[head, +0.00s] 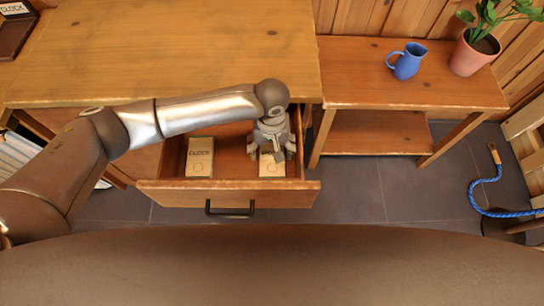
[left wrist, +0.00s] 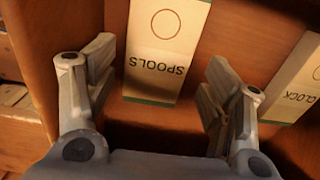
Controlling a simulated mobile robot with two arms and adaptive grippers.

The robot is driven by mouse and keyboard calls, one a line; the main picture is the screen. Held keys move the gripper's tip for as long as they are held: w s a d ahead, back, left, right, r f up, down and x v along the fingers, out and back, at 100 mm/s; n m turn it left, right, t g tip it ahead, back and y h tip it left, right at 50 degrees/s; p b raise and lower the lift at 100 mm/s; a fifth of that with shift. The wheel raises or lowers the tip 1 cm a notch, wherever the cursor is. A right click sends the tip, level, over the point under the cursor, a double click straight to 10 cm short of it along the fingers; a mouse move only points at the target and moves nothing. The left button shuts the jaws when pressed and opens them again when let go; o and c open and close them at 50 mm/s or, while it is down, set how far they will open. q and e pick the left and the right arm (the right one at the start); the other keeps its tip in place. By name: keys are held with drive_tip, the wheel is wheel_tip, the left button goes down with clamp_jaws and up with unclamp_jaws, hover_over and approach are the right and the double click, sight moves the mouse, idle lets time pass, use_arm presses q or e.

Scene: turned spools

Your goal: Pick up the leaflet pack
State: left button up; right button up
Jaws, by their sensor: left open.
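Two cream leaflet packs lie in the open drawer. The one marked SPOOLS (left wrist: 164,48) is at the drawer's right side in the head view (head: 272,170), partly hidden by my gripper. The one marked CLOCK (head: 199,158) is at the left; part of it shows at the right edge of the left wrist view (left wrist: 297,82). My left gripper (head: 272,153) reaches down into the drawer over the SPOOLS pack. Its two fingers (left wrist: 162,62) are spread apart, one on each side of that pack, with nothing held. My right gripper is not in view.
The wooden drawer (head: 170,191) is pulled out below the tabletop (head: 190,50); its walls stand close around my gripper. A side table (head: 350,75) at the right bears a blue jug (head: 407,62) and a potted plant (head: 472,52).

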sight(272, 158)
use_arm(q)
drive_tip(key=shift+d+f, duration=0.1)
drive_tip(key=shift+f, duration=1.8)
drive_tip(key=c, duration=0.9)
drive_tip(key=shift+r, duration=0.15)
